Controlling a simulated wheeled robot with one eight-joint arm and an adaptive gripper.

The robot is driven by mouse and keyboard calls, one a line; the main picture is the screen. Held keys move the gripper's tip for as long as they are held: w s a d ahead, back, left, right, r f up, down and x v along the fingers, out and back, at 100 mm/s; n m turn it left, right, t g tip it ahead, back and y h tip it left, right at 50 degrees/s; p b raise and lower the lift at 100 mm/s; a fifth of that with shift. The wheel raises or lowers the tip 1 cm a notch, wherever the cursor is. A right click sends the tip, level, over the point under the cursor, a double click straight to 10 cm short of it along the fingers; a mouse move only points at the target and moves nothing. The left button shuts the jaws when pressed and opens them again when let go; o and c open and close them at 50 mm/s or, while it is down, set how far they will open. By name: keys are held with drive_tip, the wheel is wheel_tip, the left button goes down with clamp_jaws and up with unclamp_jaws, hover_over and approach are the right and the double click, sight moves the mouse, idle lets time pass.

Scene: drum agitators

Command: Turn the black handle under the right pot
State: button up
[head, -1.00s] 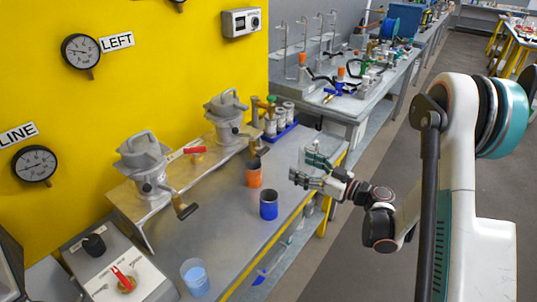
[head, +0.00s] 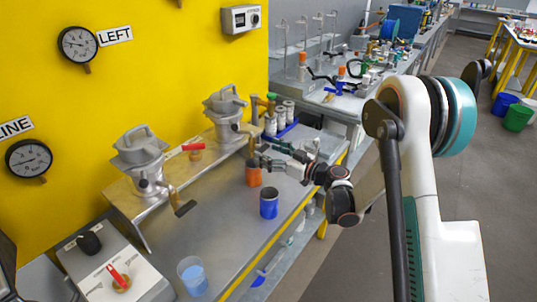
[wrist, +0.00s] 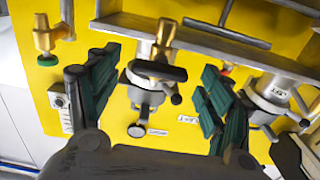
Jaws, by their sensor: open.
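The right pot (head: 224,108) is a grey metal vessel with a lid handle, set in the shelf by the yellow wall. In the wrist view, which looks inverted, the right pot (wrist: 146,97) sits in the middle. Its black handle (wrist: 157,71) is a dark bar on a brass crank below the pot. My gripper (head: 268,156) is open in front of that handle, and partly hides it in the head view. In the wrist view the green-padded fingers of my gripper (wrist: 158,85) stand apart on either side of the black handle, with no clear contact.
The left pot (head: 139,153) has its own black handle (head: 185,208). An orange cup (head: 254,174) stands just below my gripper, and a blue cup (head: 268,204) stands nearer. A red-handled valve (head: 194,148) lies between the pots.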

drive_tip(key=shift+w+a, duration=0.15)
drive_tip(key=shift+a, duration=0.05)
drive_tip(key=c, duration=1.1)
drive_tip(key=shift+o, duration=0.2)
